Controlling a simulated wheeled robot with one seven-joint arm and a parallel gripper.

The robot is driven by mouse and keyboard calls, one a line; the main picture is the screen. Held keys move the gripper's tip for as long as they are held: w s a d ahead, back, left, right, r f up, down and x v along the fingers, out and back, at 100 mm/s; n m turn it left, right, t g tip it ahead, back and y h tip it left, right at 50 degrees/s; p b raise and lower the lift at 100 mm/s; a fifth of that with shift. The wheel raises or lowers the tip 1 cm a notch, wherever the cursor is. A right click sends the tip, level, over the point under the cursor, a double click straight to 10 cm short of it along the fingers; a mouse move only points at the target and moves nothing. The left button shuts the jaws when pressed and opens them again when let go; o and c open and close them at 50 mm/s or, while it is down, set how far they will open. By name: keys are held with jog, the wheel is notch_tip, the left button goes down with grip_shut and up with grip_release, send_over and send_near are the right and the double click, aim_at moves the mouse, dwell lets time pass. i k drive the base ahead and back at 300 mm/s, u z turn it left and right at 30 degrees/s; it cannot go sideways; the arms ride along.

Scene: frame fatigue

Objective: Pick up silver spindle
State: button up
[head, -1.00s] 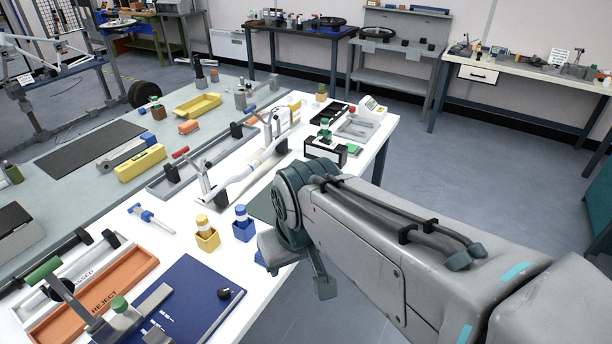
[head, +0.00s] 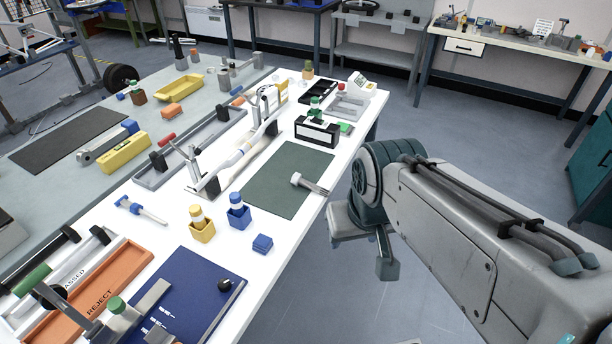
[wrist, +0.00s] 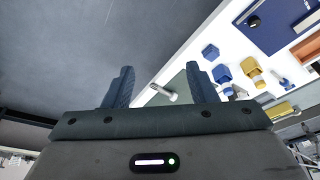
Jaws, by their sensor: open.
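The silver spindle (head: 312,185) lies on its side across the right edge of a dark green mat (head: 285,165), near the white table's edge. Its wider head points left and its narrower shaft points right. In the wrist view the spindle (wrist: 162,93) shows between the two dark fingers of my gripper (wrist: 160,84), beyond them and apart from them. My gripper is open and empty. In the head view my arm hangs right of the table edge, over the floor, and its links hide much of the gripper.
A blue block (head: 262,243), a blue holder (head: 239,218) and a yellow holder (head: 202,231) stand left of the spindle. A black-and-white box (head: 317,131) stands behind the mat. A long fixture (head: 235,158) runs along the mat's left side.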

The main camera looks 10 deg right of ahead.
aim_at(296, 178)
jog(key=z, duration=1.15)
jog(key=i, duration=1.5)
jog(key=u, duration=2.85)
